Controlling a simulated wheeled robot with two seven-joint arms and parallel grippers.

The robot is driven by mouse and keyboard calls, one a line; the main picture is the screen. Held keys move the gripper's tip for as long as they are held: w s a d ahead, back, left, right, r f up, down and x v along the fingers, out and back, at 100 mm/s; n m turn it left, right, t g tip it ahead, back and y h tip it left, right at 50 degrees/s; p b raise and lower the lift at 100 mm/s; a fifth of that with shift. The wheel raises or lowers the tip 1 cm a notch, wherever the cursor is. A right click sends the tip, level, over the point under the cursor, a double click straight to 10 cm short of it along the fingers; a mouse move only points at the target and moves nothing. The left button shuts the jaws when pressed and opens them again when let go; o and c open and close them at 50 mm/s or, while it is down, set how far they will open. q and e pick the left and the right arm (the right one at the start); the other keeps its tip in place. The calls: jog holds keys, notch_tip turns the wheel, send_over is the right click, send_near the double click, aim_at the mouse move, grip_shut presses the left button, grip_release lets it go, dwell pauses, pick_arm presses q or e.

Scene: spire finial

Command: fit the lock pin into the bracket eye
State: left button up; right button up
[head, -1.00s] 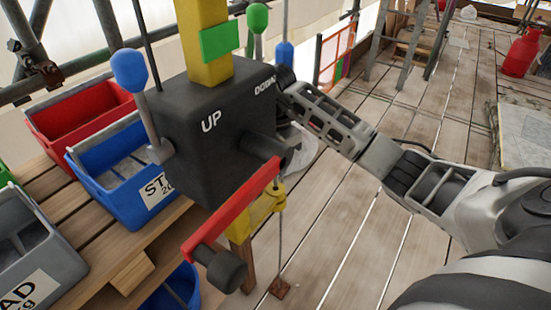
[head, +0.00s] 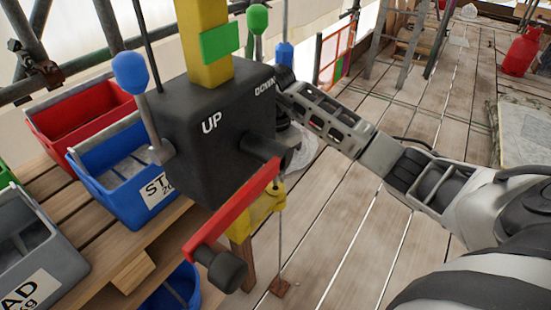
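A black winch box (head: 212,140) marked UP and DOWN sits on a yellow post (head: 206,55). A red crank arm (head: 235,212) with a black handle (head: 226,270) is on its front. A yellow bracket (head: 262,208) shows partly below the box, behind the crank; I cannot make out its eye. I cannot pick out the lock pin. My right arm reaches in from the right to the far side of the box, where its gripper is hidden. My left gripper is out of the picture.
Red (head: 85,108), blue (head: 122,182) and grey (head: 35,255) bins stand on a wooden bench at the left. A blue-knobbed lever (head: 130,72) and a green-knobbed lever (head: 257,20) flank the box.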

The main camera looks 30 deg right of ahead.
jog(key=shift+p, duration=0.3)
dwell(0.5)
jog(key=shift+f+b, duration=0.4)
jog(key=shift+f, duration=0.25)
jog(key=shift+f+b, duration=0.9)
jog(key=shift+f, duration=0.55)
jog(key=shift+r, duration=0.25)
jog(key=shift+r+p, duration=0.9)
jog(key=shift+p, duration=0.2)
jog(key=shift+r+p, duration=0.55)
jog(key=shift+r, duration=0.05)
jog(key=shift+p, duration=0.35)
dwell(0.5)
